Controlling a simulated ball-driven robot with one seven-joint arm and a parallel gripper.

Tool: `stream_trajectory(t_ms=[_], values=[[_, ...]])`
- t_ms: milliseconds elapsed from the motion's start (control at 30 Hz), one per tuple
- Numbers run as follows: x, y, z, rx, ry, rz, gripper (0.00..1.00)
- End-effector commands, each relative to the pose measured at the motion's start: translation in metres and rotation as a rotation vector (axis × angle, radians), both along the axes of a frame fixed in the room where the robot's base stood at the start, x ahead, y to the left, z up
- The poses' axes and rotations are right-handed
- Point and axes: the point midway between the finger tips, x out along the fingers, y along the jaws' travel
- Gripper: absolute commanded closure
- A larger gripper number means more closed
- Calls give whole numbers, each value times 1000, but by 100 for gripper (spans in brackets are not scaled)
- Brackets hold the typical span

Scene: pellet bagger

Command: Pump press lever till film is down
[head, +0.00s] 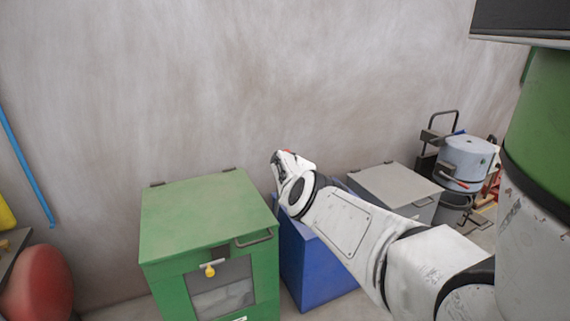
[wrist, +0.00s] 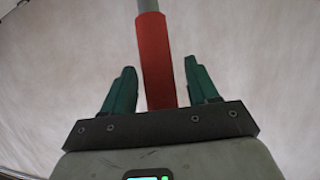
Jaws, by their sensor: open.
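In the wrist view, a lever with a red grip (wrist: 156,62) on a grey rod runs up between the fingers of my gripper (wrist: 158,85). The two green-padded fingers stand apart, one on each side of the red grip, with gaps between. In the head view, my gripper (head: 283,160) is at the end of my white arm, in front of the bare wall and above the blue bin; its fingers are small there. A trace of red shows at its tip. The film and the press body cannot be made out in either view.
A green lidded box (head: 210,215) with a front window and yellow padlock stands left of the blue bin (head: 312,265). A grey lidded box (head: 395,185) and a round metal drum (head: 467,160) stand at the right. A red rounded object (head: 38,285) is at the lower left.

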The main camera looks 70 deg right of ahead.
Motion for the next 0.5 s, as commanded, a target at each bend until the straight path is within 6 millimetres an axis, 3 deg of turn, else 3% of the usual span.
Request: stream_trajectory(t_ms=[500], values=[[-12,18,12,1,2,-3,41]])
